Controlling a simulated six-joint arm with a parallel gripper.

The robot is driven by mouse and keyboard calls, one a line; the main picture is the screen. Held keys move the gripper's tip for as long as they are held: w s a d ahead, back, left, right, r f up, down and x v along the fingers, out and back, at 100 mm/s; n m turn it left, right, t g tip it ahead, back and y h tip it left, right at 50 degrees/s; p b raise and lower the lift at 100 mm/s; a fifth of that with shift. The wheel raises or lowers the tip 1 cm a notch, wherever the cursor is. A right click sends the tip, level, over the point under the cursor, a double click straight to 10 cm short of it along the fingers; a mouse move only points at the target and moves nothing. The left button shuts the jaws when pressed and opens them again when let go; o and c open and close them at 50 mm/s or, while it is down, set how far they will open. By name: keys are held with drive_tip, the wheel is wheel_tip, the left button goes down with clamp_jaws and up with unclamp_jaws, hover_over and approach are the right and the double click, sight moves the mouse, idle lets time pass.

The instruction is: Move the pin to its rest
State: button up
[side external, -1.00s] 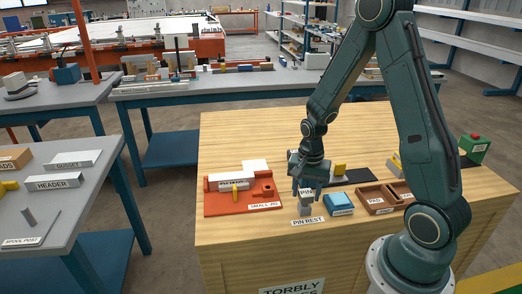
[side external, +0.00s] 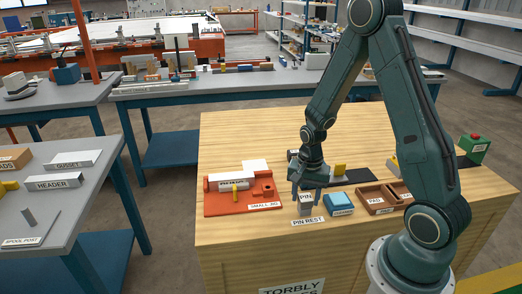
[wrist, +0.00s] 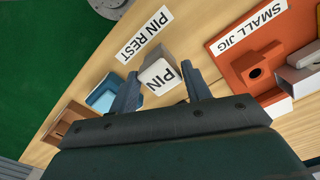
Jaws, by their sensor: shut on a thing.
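The pin (side external: 305,203), a grey piece with a white PIN label, is between the fingers of my gripper (side external: 308,190), behind the PIN REST label (side external: 307,222). In the wrist view the pin's labelled face (wrist: 162,80) shows between the two fingers of my gripper (wrist: 161,90), which is shut on it. The pin is low and looks upright over the rest's place. A pale grey part (wrist: 153,56) shows just beyond the pin and may be the rest. I cannot tell whether the pin is fully seated.
The orange small jig (side external: 214,208) stands to the left on the wooden bench (side external: 240,245). Bare bench lies in front of the label.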

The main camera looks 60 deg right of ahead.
sight(305, 197)
drive_tip(key=o, duration=1.1)
drive_tip(key=shift+o, duration=0.2)
drive_tip(key=shift+r, duration=0.15)
wheel_tip(305, 197, up, 13)
drive_tip(key=shift+r, duration=0.2)
drive_tip(key=shift+a+r, duration=0.1)
idle(0.6)
drive_tip(key=s+a+r+n+t, duration=0.5)
drive_tip(key=s+a+r+n, duration=0.7)
drive_tip(key=r+n, duration=0.1)
drive_tip(key=shift+s+a+r+n+t, duration=0.25)
drive_tip(key=shift+s+n+t, duration=0.05)
drive_tip(key=shift+n, duration=0.5)
